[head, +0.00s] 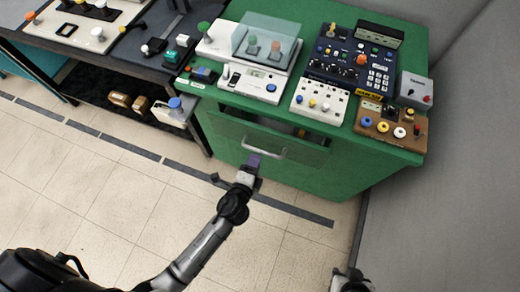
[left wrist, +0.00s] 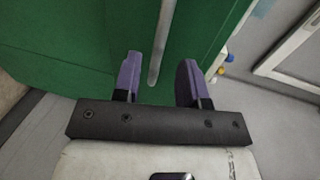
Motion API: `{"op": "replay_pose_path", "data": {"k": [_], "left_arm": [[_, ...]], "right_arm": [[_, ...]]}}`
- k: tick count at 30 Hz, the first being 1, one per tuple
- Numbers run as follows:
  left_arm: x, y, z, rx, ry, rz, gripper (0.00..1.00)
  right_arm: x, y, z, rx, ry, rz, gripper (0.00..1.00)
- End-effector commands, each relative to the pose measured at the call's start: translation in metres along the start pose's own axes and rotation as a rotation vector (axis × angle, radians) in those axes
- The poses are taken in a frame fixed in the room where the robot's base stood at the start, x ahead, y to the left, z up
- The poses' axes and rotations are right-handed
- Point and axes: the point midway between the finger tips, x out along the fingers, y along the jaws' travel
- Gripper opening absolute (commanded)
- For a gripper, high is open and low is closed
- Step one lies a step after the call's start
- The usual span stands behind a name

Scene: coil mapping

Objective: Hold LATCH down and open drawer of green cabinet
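The green cabinet (head: 225,135) has a front drawer with a pale bar handle (head: 265,148). A dark gap shows along the drawer's top edge. My left gripper (head: 252,163) is at the handle. In the left wrist view its purple fingers (left wrist: 158,82) are apart, with the handle bar (left wrist: 160,42) between them and space on both sides. My right gripper (head: 350,280) shows only partly at the bottom edge, away from the cabinet; its fingers are unclear. Several devices with buttons stand on the cabinet top, but I cannot read a LATCH label on any.
On the cabinet top are a clear-covered box (head: 267,42), a dark blue keypad panel (head: 350,55), a white button box (head: 320,102) and a brown button box (head: 392,125). A dark bench (head: 130,55) stands at left. A grey wall is at right. The tiled floor in front is clear.

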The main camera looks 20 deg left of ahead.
Motion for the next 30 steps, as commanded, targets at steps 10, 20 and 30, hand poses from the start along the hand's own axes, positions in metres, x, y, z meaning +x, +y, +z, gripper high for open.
{"op": "replay_pose_path", "data": {"k": [10,20,30], "left_arm": [[0.046,0.001,0.0,-0.001,0.0,0.0,0.39],[0.057,0.0,0.0,-0.001,0.0,0.001,0.39],[0.056,0.0,0.0,-0.002,0.0,0.001,0.24]], "right_arm": [[0.007,0.0,0.003,-0.002,-0.001,0.002,0.39],[0.008,0.0,0.003,-0.001,-0.001,0.001,0.39],[0.008,-0.001,0.003,0.002,0.0,-0.001,0.39]]}}
